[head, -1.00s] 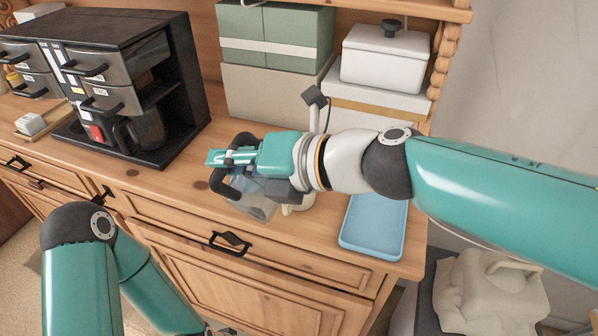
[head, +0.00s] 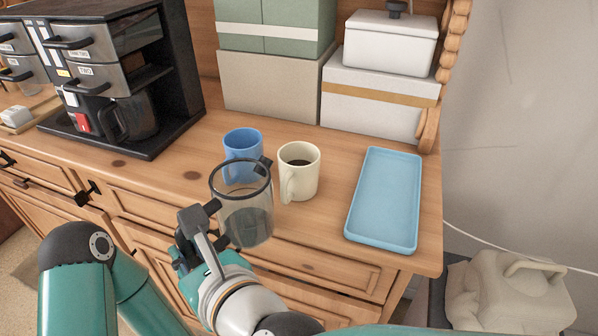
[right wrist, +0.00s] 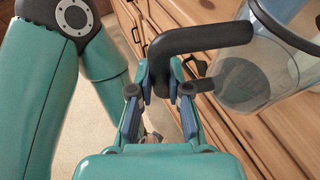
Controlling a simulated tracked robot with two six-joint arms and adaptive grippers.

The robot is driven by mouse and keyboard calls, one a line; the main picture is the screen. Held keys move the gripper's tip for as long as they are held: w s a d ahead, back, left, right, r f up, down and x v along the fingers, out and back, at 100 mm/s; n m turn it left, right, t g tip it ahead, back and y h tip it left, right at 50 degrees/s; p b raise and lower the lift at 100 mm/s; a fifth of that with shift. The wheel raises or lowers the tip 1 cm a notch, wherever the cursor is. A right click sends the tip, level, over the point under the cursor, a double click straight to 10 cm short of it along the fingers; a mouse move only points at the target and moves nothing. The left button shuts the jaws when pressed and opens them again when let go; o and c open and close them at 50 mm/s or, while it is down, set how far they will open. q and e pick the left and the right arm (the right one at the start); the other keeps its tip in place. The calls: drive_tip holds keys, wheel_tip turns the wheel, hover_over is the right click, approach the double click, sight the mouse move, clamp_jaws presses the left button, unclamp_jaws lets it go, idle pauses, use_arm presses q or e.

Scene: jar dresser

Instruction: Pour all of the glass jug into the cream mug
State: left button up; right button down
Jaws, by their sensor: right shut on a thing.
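The clear glass jug (head: 243,212) has a dark rim and a black handle. My right gripper (head: 193,240) is shut on that handle, which also shows between its fingers in the right wrist view (right wrist: 160,85). The jug is near upright, in front of the dresser's front edge. A grey patch shows at its bottom; I cannot tell whether it is liquid. The cream mug (head: 298,178) stands upright on the dresser top, behind and right of the jug, with dark liquid inside. My left arm shows at the lower left; its gripper is out of view.
A blue mug (head: 242,150) stands left of the cream mug, partly behind the jug. A blue tray (head: 385,200) lies at the right. A black coffee machine (head: 180,75) stands at the left. Boxes (head: 270,85) line the back. Bare wood lies between the mugs and the tray.

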sight(182, 238)
wheel_tip(182, 238, up, 4)
drive_tip(key=p, duration=0.4)
drive_tip(key=shift+r, duration=0.1)
idle(0.6)
